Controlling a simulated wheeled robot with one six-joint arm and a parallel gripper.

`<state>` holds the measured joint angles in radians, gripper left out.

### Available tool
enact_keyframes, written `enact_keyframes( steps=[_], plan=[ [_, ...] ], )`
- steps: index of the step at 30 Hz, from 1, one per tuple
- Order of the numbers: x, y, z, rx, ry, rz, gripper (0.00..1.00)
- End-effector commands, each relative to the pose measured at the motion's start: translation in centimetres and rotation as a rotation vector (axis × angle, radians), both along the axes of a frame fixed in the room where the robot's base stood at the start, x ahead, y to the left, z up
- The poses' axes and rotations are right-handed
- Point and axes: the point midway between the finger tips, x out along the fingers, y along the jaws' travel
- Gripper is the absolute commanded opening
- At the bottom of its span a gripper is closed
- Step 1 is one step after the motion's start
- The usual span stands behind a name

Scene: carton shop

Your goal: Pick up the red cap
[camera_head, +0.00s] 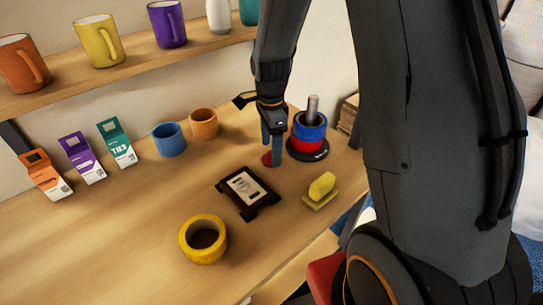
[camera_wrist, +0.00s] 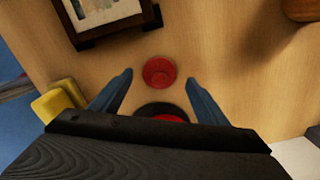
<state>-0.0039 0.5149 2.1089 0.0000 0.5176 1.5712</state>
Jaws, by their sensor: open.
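The red cap (camera_head: 266,159) is a small, round red piece lying on the wooden table, just in front of the stand with tape rolls. In the wrist view the red cap (camera_wrist: 159,72) shows whole, as a round shape with a raised rim. My gripper (camera_head: 271,158) points down over it with blue fingers. In the wrist view my gripper (camera_wrist: 160,76) is open, with one fingertip on each side of the cap and a gap on both sides.
A stand with blue and red rolls (camera_head: 309,134) is close on the right. A dark-framed panel (camera_head: 227,186), yellow sponge-like block (camera_head: 321,186) and yellow tape roll (camera_head: 191,246) lie nearer. Blue (camera_head: 168,138) and orange (camera_head: 204,123) rolls or cups stand behind left. The left front table is clear.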

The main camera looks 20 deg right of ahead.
Motion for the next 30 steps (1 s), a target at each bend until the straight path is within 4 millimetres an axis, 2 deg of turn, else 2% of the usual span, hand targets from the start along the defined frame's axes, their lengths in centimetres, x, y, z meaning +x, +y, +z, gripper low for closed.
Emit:
enact_keyframes(
  steps=[6, 14, 15, 22, 23, 30],
  plan=[
    [-0.1, -0.2, -2.0, 0.000, 0.001, -0.002, 0.68],
    [-0.1, -0.1, -2.3, 0.000, 0.000, -0.002, 0.68],
    [-0.1, -0.1, -2.3, 0.000, 0.000, -0.002, 0.67],
    [-0.1, -0.1, -2.3, 0.000, 0.000, -0.002, 0.28],
    [-0.1, -0.1, -2.3, 0.000, 0.000, -0.002, 0.25],
    [0.0, -0.1, -2.2, 0.000, 0.000, -0.002, 0.25]
  ],
)
